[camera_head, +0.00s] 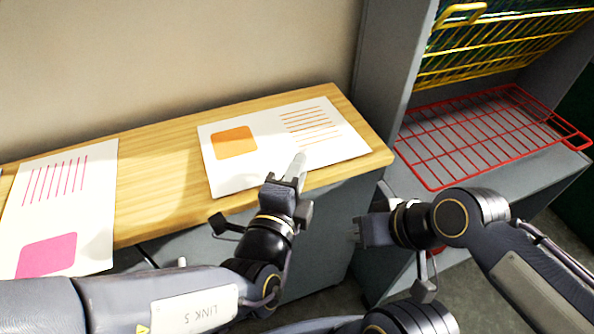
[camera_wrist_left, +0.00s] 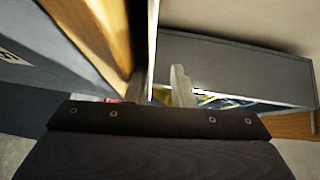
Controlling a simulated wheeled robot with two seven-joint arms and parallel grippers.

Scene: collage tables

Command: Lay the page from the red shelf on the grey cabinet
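A white page with an orange block and orange lines (camera_head: 262,165) lies on the wooden top of the grey cabinet (camera_head: 160,190), near its right end. My left gripper (camera_head: 297,172) is at the page's front edge, with a pale finger over the page. In the left wrist view the page (camera_wrist_left: 152,45) shows nearly edge-on between the two fingers (camera_wrist_left: 158,88); a gap separates it from the right finger, so the gripper looks open. The red wire shelf (camera_head: 470,140) is empty. My right gripper (camera_head: 368,228) is in front of the cabinet's right end, apart from the page; its fingers are unclear.
Another page with a pink block and lines (camera_head: 60,205) lies at the left of the wooden top. A yellow wire shelf (camera_head: 500,45) is above the red one in a grey rack (camera_head: 385,80). Bare wood (camera_head: 165,165) separates the pages.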

